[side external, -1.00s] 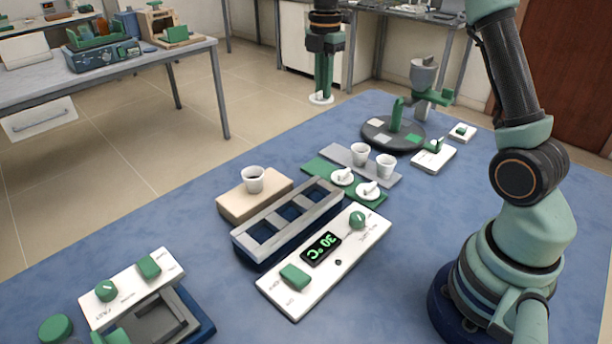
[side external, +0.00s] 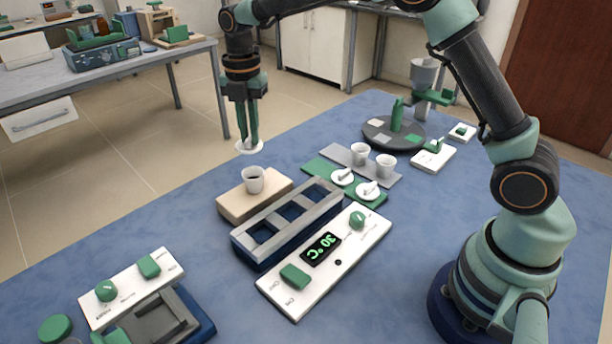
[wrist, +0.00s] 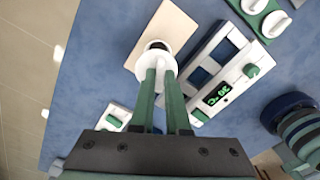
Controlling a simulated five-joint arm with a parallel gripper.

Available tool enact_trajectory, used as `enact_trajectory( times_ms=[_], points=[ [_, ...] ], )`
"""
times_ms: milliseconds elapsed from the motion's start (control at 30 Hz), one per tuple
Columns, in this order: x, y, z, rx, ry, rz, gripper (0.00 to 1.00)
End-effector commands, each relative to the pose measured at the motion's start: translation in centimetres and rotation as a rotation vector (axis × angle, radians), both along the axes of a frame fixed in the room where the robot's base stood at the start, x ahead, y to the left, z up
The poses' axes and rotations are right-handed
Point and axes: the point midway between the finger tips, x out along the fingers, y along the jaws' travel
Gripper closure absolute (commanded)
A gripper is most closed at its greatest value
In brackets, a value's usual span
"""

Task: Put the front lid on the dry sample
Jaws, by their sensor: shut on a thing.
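My gripper (side external: 247,138) is shut on a white lid (side external: 250,148) and holds it in the air. Below it, a white cup with dark contents (side external: 253,181) stands uncovered on a beige block (side external: 236,205). In the wrist view the lid (wrist: 157,72) overlaps part of the cup's dark mouth (wrist: 157,45), with a gap between them in the side view. Two more white lids (side external: 342,177) (side external: 367,191) lie on a green mat (side external: 318,168). Two other white cups (side external: 360,153) (side external: 385,165) stand on a grey strip (side external: 341,153).
A grey rack with square openings (side external: 290,212) lies right beside the beige block. A white control panel (side external: 290,301) shows 30 °C. A dark round turntable (side external: 379,146) stands farther back. Another device (side external: 135,287) is at the front left. Blue table between them is clear.

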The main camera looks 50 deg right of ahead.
Motion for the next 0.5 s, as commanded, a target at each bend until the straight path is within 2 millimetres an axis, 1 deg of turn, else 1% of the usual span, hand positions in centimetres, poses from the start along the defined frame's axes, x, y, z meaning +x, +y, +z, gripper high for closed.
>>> enact_trajectory(
  times_ms=[300,500],
  points=[
    [-0.1,-0.1,-3.2,-0.001,0.003,-0.002,1.0],
    [0.0,-0.1,-4.5,0.0,0.002,-0.002,1.0]
  ],
)
